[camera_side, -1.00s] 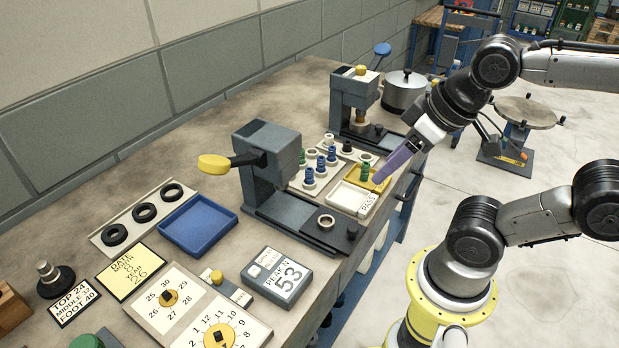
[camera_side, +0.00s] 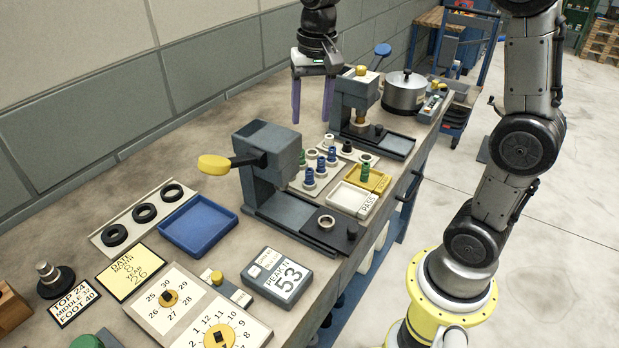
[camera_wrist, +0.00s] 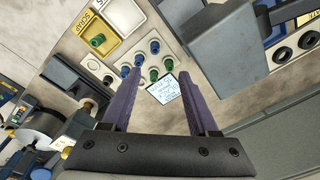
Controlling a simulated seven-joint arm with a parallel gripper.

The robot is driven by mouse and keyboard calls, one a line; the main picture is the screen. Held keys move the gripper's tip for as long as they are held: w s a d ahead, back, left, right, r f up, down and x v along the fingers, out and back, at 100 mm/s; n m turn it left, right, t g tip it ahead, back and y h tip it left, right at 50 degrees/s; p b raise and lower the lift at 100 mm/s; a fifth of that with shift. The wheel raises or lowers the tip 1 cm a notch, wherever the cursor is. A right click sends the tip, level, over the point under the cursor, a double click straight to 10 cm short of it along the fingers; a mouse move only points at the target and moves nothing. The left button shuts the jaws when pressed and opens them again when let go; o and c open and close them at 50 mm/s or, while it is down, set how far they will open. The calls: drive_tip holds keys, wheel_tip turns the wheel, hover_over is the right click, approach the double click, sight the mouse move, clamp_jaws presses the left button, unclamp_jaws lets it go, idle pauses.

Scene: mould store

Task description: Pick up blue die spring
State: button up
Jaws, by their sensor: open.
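Several blue die springs stand upright on a pale peg tray (camera_side: 297,185) between the two bench presses. The front blue spring (camera_side: 309,177) is nearest the side camera, with others (camera_side: 321,166) behind it. In the wrist view, blue springs (camera_wrist: 155,47) show in a cluster, one (camera_wrist: 125,71) close to the left finger in the picture. A green spring (camera_side: 302,158) shares the tray, and it also shows in the wrist view (camera_wrist: 153,75). My gripper (camera_side: 311,120) hangs fingers-down above the bench, high and behind the tray. Its purple fingers are open and empty (camera_wrist: 160,76).
A white tray marked PASS (camera_side: 350,197) and a yellow tray (camera_side: 381,182) holding a green spring (camera_side: 365,172) sit beside the peg tray. A front press (camera_side: 268,160) and a rear press (camera_side: 353,95) stand close on either side. A pot (camera_side: 404,93) is behind.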

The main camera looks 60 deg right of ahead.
wheel_tip(320, 180, down, 4)
drive_tip(key=w+d+g, duration=0.1)
hover_over(309, 170)
wheel_tip(309, 170, down, 8)
drive_tip(key=shift+s+r, duration=0.15)
drive_tip(key=shift+r, duration=0.1)
drive_tip(key=shift+f, duration=2.95)
clamp_jaws()
